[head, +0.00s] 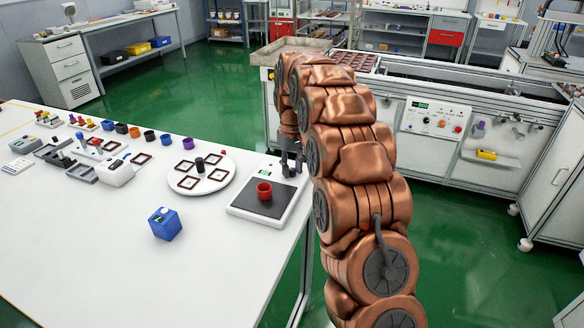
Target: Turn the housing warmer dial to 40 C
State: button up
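My gripper (291,168) is small and dark at the end of my copper-coloured arm, over the table's right edge, just beyond the scale. Its fingers are partly hidden and too small to judge. A white control panel (436,118) with a green display, small knobs and a red button is on the front of the conveyor unit, right of my arm and well apart from my gripper. I cannot tell whether it belongs to the housing warmer. Its dial markings and setting are too small to read.
A black-topped scale (241,212) holds a red cup (264,191). A white round plate (185,189) carries several dark square frames. A blue cube (165,224) sits on the white table (90,255). Green floor lies between the table and the conveyor unit (385,125).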

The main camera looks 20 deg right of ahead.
aim_at(292, 169)
jog(key=shift+o, duration=1.1)
notch_tip(292, 169, up, 12)
dwell(0.5)
